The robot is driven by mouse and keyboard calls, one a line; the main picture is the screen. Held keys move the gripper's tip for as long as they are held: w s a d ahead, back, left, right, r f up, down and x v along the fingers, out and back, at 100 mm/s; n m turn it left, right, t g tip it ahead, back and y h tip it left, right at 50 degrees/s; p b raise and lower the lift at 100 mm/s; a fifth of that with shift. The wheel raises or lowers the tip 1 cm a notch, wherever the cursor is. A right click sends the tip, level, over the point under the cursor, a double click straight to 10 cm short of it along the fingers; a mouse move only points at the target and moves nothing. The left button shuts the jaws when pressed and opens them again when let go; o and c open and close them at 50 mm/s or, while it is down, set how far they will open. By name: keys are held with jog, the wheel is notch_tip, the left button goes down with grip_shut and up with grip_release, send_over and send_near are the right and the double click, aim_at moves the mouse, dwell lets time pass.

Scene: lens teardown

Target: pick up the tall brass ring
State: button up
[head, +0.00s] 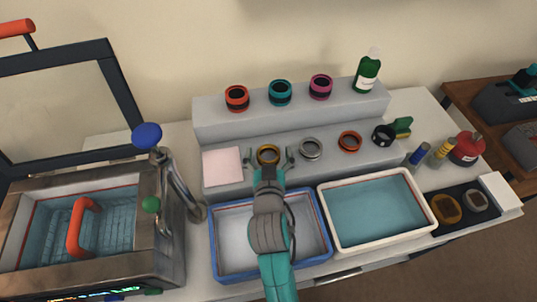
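A brass ring (268,161) stands on the lower grey step, between a pink cloth and a silver ring. I cannot judge its height well from here. My gripper (270,155) is open, with one finger to the left of the brass ring and one to the right. Gaps show between the fingers and the ring. The lower front of the ring is partly hidden by my gripper. I cannot tell how far the fingertips are above the step.
A silver ring (310,148), an orange ring (350,141) and a black ring (382,134) stand to the right on the step (328,165). A blue-rimmed tray (321,208) and a white water tray (428,204) lie in front. A pink cloth (222,166) lies left.

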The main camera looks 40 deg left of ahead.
jog(key=c, duration=1.2)
notch_tip(320, 180, up, 10)
jog(key=shift+r, duration=0.1)
